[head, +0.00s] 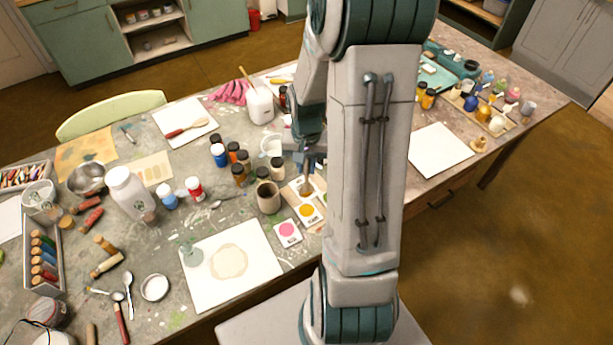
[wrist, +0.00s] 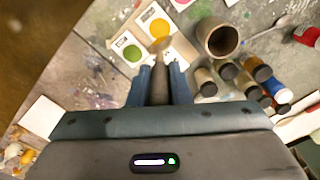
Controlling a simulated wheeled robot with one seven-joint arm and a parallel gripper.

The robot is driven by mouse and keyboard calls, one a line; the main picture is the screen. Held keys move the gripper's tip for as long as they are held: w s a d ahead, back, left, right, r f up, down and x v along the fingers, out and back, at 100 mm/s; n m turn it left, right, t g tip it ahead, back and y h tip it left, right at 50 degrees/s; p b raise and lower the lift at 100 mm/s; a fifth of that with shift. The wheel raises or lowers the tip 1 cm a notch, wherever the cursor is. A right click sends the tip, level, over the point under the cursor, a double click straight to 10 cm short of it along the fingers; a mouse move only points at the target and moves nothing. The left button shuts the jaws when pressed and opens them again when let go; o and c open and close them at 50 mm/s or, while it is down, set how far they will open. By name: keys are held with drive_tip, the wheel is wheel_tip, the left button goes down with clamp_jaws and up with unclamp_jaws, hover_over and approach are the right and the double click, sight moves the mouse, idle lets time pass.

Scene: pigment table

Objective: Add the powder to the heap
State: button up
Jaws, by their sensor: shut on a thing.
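My gripper (wrist: 156,84) is shut on a slim tool (wrist: 159,86) with a dark grey-brown handle and a tan end. It points down over white cards with coloured patches; in the head view the tool's brown end (head: 306,187) hangs just above them. I cannot tell whether the tool touches a card or carries powder. In the wrist view a yellow patch (wrist: 159,28) lies just beyond the tool's end and a green patch (wrist: 132,53) to its left. The head view shows a pink patch (head: 287,229) and an orange one (head: 306,211). A pale beige round patch (head: 229,261) lies on a white board (head: 205,291).
A brown cup (head: 268,198) stands close left of the tool in the head view, with several small jars (head: 239,175) behind it. A clear glass piece (head: 191,254) stands on the board's left part. A white bottle (head: 130,192) is farther left. My arm hides part of the table.

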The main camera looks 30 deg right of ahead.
drive_tip(key=s+a+f+g+y+b, duration=0.1)
drive_tip(key=a+y+b, duration=0.1)
drive_tip(key=a, duration=1)
drive_tip(key=s+a+g+y+b, duration=0.1)
drive_tip(key=a+b, duration=0.2)
drive_tip(key=a, duration=0.9)
wheel_tip(320, 180, down, 6)
drive_tip(key=b, duration=0.4)
drive_tip(key=shift+d, duration=0.25)
drive_tip(key=shift+f+b, duration=0.7)
drive_tip(key=shift+f, duration=0.2)
idle(0.3)
drive_tip(key=shift+r, duration=0.15)
wheel_tip(320, 180, up, 7)
drive_tip(key=p, duration=0.5)
drive_tip(key=shift+p, duration=0.3)
drive_tip(key=shift+w, duration=0.1)
idle(0.3)
